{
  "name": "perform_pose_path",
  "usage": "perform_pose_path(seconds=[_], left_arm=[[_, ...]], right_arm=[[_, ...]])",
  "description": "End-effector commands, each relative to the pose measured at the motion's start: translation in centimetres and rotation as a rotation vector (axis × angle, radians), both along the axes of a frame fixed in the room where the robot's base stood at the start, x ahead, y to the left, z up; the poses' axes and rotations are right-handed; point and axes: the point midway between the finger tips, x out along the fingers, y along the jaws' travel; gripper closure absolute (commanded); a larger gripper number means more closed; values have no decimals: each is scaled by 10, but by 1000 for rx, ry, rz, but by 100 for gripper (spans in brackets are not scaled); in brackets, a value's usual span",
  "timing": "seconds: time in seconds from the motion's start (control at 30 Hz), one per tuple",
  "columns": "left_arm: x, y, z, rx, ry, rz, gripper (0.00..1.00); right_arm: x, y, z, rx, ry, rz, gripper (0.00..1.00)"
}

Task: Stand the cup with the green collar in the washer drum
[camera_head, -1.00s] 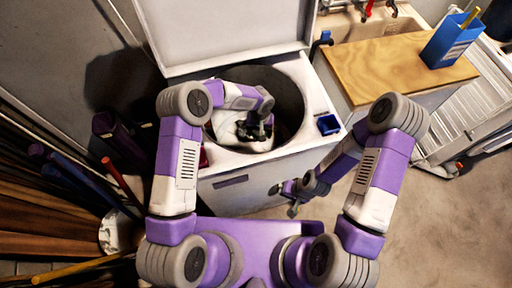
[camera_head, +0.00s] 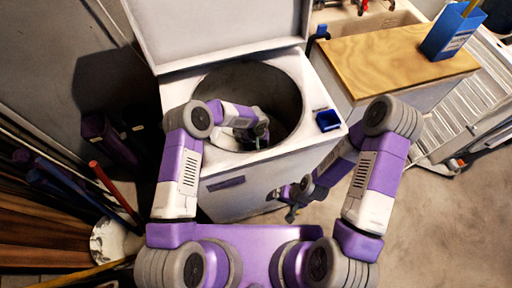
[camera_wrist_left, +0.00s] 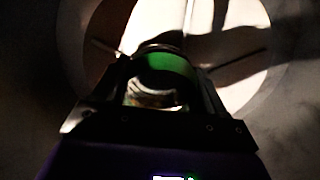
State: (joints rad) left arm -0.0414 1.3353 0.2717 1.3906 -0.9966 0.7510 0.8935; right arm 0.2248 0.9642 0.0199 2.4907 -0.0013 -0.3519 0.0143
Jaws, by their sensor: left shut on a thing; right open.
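The cup with the green collar (camera_wrist_left: 166,68) shows in the left wrist view between the two fingers of my left gripper (camera_wrist_left: 157,86), which is shut on it. The picture is dark there, so the cup's tilt and its base are hard to judge. In the head view my left arm reaches over the front rim of the washer drum (camera_head: 232,82), and my left gripper (camera_head: 261,133) is inside the opening near its front right. The cup cannot be made out clearly there. My right gripper (camera_head: 291,207) is open and empty, low in front of the washer.
The washer's lid (camera_head: 225,30) stands raised behind the opening. A small blue box (camera_head: 327,121) sits on the washer's top at the right. A wooden counter (camera_head: 395,65) with a blue container (camera_head: 452,32) stands to the right. Poles and boards crowd the left.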

Motion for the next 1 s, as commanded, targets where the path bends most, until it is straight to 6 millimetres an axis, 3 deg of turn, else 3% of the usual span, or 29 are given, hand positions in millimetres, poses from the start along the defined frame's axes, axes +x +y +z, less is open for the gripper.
perform_pose_path(seconds=[0.83, 0.87, 1.0], left_arm=[[0, 0, -16, 0, -1, -1, 57], [0, 0, -16, 0, -1, -1, 25], [0, 0, -16, 0, -1, 0, 4]], right_arm=[[0, 0, -16, 0, 0, 0, 1], [0, 0, -15, 0, 0, 0, 1], [0, 0, -15, 0, 0, 0, 1]])
